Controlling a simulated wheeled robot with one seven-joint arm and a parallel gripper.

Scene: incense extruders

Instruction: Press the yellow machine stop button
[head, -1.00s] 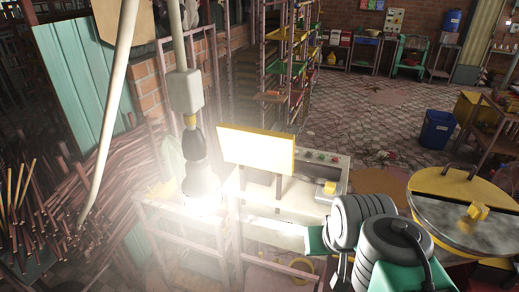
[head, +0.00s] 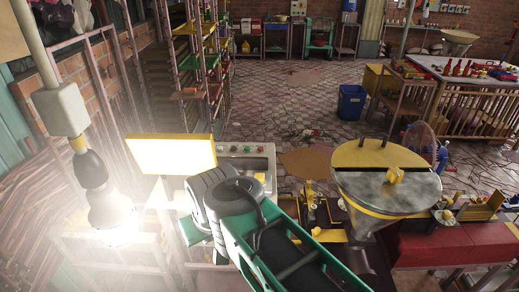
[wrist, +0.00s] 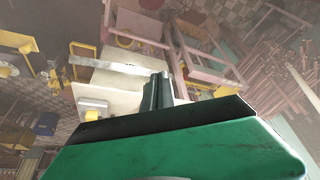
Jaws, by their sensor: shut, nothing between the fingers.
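A pale machine (head: 262,160) with a row of small buttons (head: 246,149) on its back panel stands near the centre of the head view. A yellow block (head: 260,178) sits on it, partly hidden by my arm. In the wrist view, a yellow piece (wrist: 92,115) shows on a pale box (wrist: 93,105) left of my fingers. I cannot tell which part is the stop button. My gripper (wrist: 158,88) is shut and empty, seen over the pale machine surface in the wrist view. I cannot tell whether it touches. My arm hides it in the head view.
A glowing yellow-edged board (head: 173,155) and a bright hanging lamp (head: 108,205) stand left of the machine. A round yellow-and-grey hopper (head: 385,188) stands to the right. Shelves (head: 195,70) rise behind. The tiled floor (head: 285,90) beyond is mostly clear.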

